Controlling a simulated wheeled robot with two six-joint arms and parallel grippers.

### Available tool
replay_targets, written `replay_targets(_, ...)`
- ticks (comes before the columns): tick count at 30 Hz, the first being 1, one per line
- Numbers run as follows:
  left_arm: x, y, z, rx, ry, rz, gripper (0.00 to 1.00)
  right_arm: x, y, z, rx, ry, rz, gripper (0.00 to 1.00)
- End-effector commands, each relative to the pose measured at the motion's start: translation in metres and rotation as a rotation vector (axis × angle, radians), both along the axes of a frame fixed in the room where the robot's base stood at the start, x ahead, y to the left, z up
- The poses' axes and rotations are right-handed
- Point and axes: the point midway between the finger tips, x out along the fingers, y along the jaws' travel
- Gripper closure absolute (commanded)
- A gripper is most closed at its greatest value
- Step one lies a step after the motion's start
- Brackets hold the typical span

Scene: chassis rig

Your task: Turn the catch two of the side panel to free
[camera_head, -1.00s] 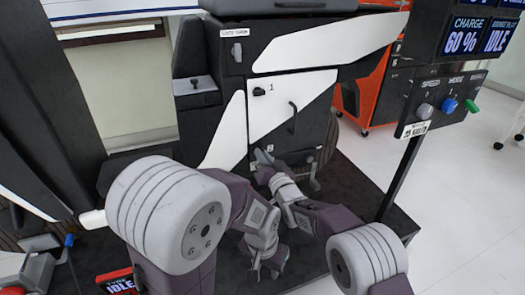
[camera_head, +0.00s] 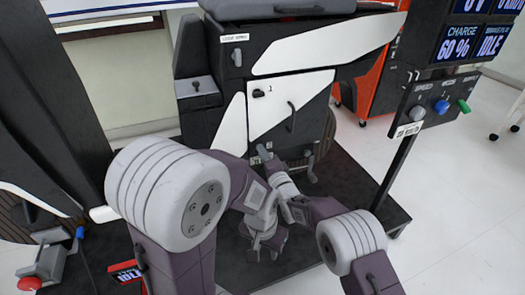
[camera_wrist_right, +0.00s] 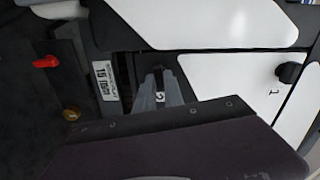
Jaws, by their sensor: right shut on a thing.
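The side panel (camera_head: 300,90) is white and black, on the front of the dark chassis, with a black bar handle (camera_head: 291,117). Its catch one, a small black knob (camera_head: 259,93) beside the numeral 1, also shows at the right of the right wrist view (camera_wrist_right: 289,73). My right gripper (camera_head: 264,152) is at the panel's lower edge. In the right wrist view its grey fingers (camera_wrist_right: 160,88) are shut on catch two, which they mostly hide; a small white numbered tag shows between them. My left gripper (camera_head: 265,253) hangs lower, over the dark platform, apart from the panel; its fingers look parted and empty.
A control post (camera_head: 432,105) with coloured knobs and a charge display stands at the right. An orange cabinet (camera_head: 368,85) is behind. In the right wrist view a red knob (camera_wrist_right: 46,62) and a brass-coloured knob (camera_wrist_right: 71,114) show left. A small display (camera_head: 126,272) is lower left.

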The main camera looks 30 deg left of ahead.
Motion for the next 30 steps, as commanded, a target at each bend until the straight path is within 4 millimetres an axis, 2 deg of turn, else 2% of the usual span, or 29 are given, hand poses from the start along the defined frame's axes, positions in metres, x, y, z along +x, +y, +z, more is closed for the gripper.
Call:
replay_targets(12, 0.0000, 0.0000, 0.0093, 0.000, 0.000, 0.000, 0.64, 0.0004, -0.0003, -0.0003, 0.115, 0.135, -0.001, 1.00)
replay_targets(29, 0.0000, 0.0000, 0.0099, 0.000, 0.000, 0.000, 0.64, 0.0003, -0.0004, -0.0012, 0.132, 0.157, -0.001, 1.00)
replay_targets(30, 0.0000, 0.0000, 0.0099, 0.000, 0.000, 0.000, 0.64, 0.0004, -0.0004, -0.0013, 0.132, 0.157, -0.001, 0.82)
